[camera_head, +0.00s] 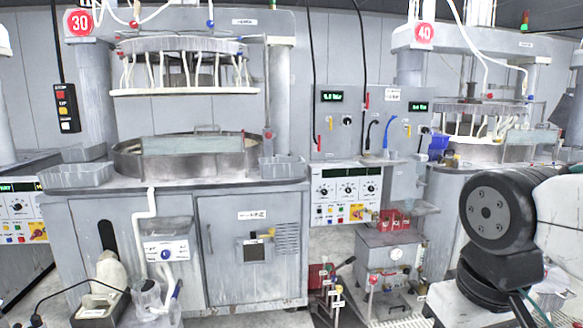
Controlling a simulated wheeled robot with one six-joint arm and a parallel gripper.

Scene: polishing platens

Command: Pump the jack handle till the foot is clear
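A small red device (319,276), which looks like the jack, stands on the floor between the left machine and a grey box unit. A thin lever with a dark grip (345,263) slants up to the right beside it and may be the jack handle. More small levers and red and white parts crowd below it, too small to tell apart. I cannot make out the foot or any gap under it. My arm shows at the right edge, but my gripper is outside the picture.
The large polishing machine marked 30 (255,250) fills the left. The grey box unit (390,258) with a gauge and red items on top stands right of the levers. A second machine marked 40 (450,185) is behind my arm. Containers and a cable lie at lower left.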

